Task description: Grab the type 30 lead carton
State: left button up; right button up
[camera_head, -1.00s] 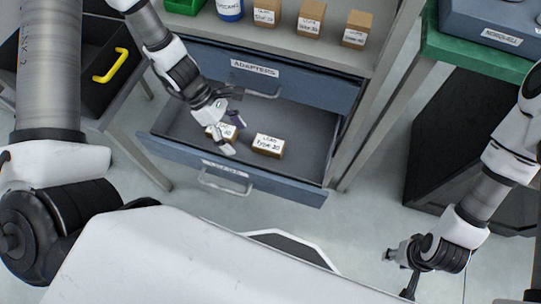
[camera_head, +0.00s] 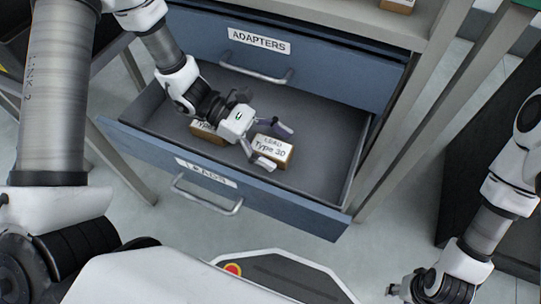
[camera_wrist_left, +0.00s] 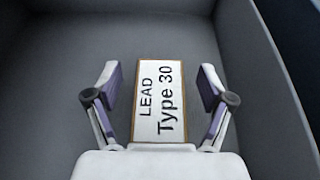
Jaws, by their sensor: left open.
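The type 30 lead carton (camera_head: 271,150), a small brown box with a white label reading "LEAD Type 30", lies in the open lower drawer (camera_head: 320,185). My left gripper (camera_head: 276,147) is open inside the drawer, with its fingers on either side of the carton. In the left wrist view the carton (camera_wrist_left: 158,100) lies between the two spread fingers, with a gap on each side. A second carton (camera_head: 206,134) is in the drawer to the left, mostly hidden by my left gripper. My right gripper (camera_head: 398,291) is at the lower right, away from the drawer, its fingers too small to judge.
A shut drawer labelled "ADAPTERS" (camera_head: 330,62) is above the open drawer. The open drawer's front panel (camera_head: 270,207) and side walls border the space around the carton. The right part of the drawer floor is free.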

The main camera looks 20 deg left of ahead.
pick_arm(q)
jog(key=shift+x, duration=0.95)
jog(key=shift+a, duration=0.1)
jog(key=shift+c, duration=0.3)
jog(key=c, duration=1.2)
jog(key=shift+r, duration=0.1)
